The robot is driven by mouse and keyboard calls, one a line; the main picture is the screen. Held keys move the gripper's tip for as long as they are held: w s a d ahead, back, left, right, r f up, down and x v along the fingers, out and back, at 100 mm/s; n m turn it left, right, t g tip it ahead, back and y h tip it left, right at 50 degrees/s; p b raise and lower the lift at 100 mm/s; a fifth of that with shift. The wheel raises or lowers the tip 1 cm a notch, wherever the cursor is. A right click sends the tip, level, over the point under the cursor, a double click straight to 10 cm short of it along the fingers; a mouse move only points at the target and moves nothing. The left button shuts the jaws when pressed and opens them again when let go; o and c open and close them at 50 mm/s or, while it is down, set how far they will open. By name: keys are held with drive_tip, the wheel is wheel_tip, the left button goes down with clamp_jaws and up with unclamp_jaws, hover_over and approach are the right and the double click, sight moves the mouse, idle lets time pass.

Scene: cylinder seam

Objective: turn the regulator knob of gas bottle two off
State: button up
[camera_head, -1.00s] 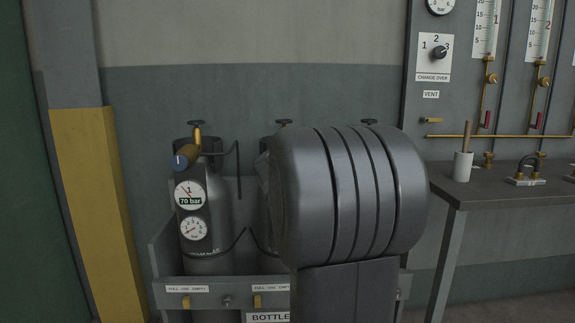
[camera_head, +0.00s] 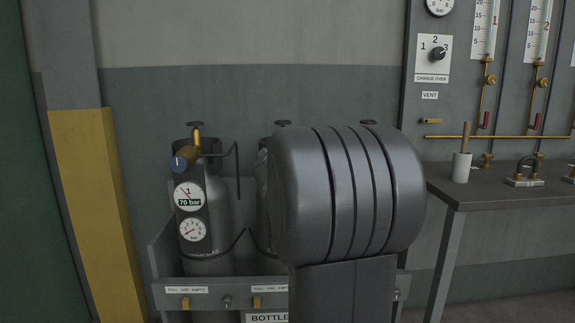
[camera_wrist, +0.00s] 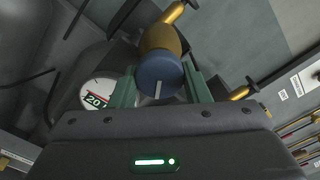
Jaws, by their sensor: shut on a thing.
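In the wrist view, my gripper (camera_wrist: 158,92) has its two green fingers on either side of a blue regulator knob (camera_wrist: 160,72) with a pale line on its face. The fingers are shut on it. The knob sits on a brass regulator body (camera_wrist: 160,37), and a gauge (camera_wrist: 97,93) reading about 20 shows beside it. Only a valve handwheel (camera_head: 283,123) shows above the arm's left edge.
Gas bottle one (camera_head: 207,220) stands left in the rack (camera_head: 170,301), with its own blue knob (camera_head: 186,158) and a 70 bar gauge. Another handwheel (camera_head: 368,122) shows behind my arm. A workbench (camera_head: 480,194) with a white cup (camera_head: 461,167) is to the right, below a gauge panel.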

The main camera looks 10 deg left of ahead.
drive_tip(key=n, duration=0.3)
drive_tip(key=shift+r+n+p, duration=0.1)
drive_tip(key=shift+n+p, duration=0.3)
drive_tip(key=n+p, duration=0.1)
drive_tip(key=n, duration=0.2)
drive_tip(key=shift+r+n, duration=0.1)
drive_tip(key=shift+n, duration=0.2)
drive_tip(key=n+p, duration=0.1)
drive_tip(key=n, duration=0.2)
drive_tip(key=shift+n, duration=0.3)
drive_tip(key=n+p, duration=0.2)
drive_tip(key=n, duration=0.1)
drive_tip(key=shift+r+n, duration=0.1)
drive_tip(key=shift+n, duration=0.2)
drive_tip(key=n+p, duration=0.2)
drive_tip(key=n, duration=0.1)
drive_tip(key=shift+n, duration=0.3)
drive_tip(key=n+p, duration=0.2)
drive_tip(key=n, duration=0.1)
drive_tip(key=shift+a+n, duration=0.1)
drive_tip(key=shift+n, duration=0.3)
drive_tip(key=n+p, duration=0.1)
drive_tip(key=n, duration=0.1)
drive_tip(key=shift+n, duration=0.3)
drive_tip(key=shift+s+a+n+p, duration=0.1)
drive_tip(key=shift+n+p, duration=0.85)
drive_tip(key=shift+n, duration=1.05)
